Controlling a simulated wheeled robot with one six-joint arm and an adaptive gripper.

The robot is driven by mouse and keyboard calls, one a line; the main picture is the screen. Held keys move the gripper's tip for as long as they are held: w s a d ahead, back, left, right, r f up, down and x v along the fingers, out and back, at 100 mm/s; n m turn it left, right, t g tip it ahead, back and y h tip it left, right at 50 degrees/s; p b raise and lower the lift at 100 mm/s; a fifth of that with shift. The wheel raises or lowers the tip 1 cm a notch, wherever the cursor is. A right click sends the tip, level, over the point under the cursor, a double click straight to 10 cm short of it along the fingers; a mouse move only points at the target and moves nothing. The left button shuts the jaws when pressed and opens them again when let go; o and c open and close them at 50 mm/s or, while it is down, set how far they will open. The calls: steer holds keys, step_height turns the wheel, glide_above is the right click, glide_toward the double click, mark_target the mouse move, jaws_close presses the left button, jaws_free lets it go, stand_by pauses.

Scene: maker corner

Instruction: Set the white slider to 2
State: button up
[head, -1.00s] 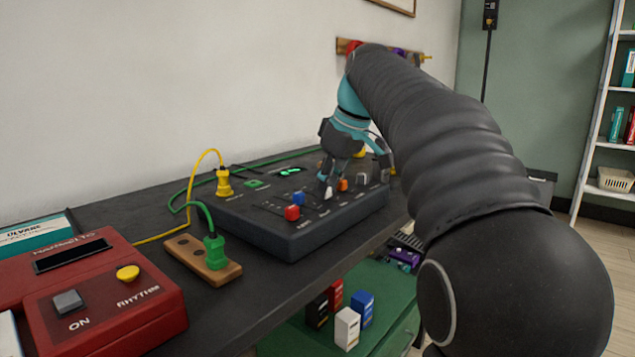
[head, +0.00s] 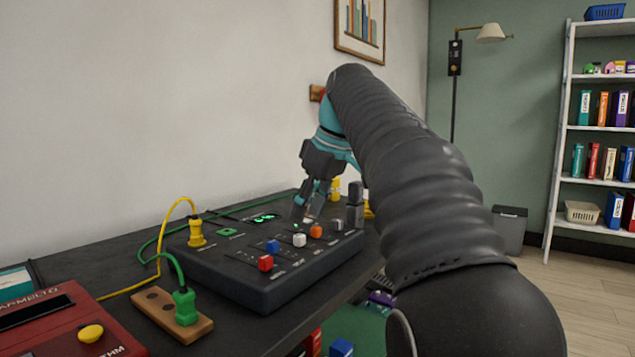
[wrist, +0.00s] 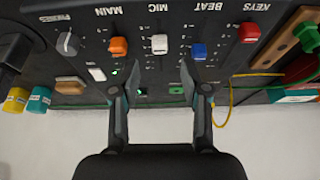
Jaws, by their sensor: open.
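The white slider (head: 299,240) is a small white cap on the dark mixer panel (head: 262,292). In the wrist view the white slider (wrist: 159,44) stands in the track labelled MIC, near the label end. The marks beside the track are too small to read. My gripper (head: 307,213) is open and empty, just above and behind the white slider in the head view. In the wrist view its fingertips (wrist: 161,72) are spread on either side of the MIC track, apart from the white cap.
Beside it are an orange slider (wrist: 118,46), a blue slider (wrist: 198,51), a red slider (wrist: 249,32) and a grey knob (wrist: 68,43). A yellow plug (head: 196,235) and a green plug (head: 185,305) with cables are at the left. A red machine (head: 70,335) is nearer.

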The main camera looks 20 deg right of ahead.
steer(key=v, duration=0.6)
steer(key=shift+s+r, duration=0.2)
steer(key=shift+r, duration=0.1)
steer(key=s+a+f+m+t+h+p, duration=0.1)
steer(key=s+a+f+m+p, duration=0.1)
steer(key=s+f, duration=1)
steer(key=s+a+f+m+t+h+p, duration=0.1)
steer(key=s+a+f+m+p, duration=0.2)
steer(key=s+f, duration=0.8)
step_height(320, 180, down, 2)
steer(key=m+p, duration=0.2)
steer(key=p, duration=0.1)
steer(key=shift+s+f+h+p, duration=0.25)
steer(key=shift+s+h+p, duration=0.05)
steer(key=shift+s, duration=0.1)
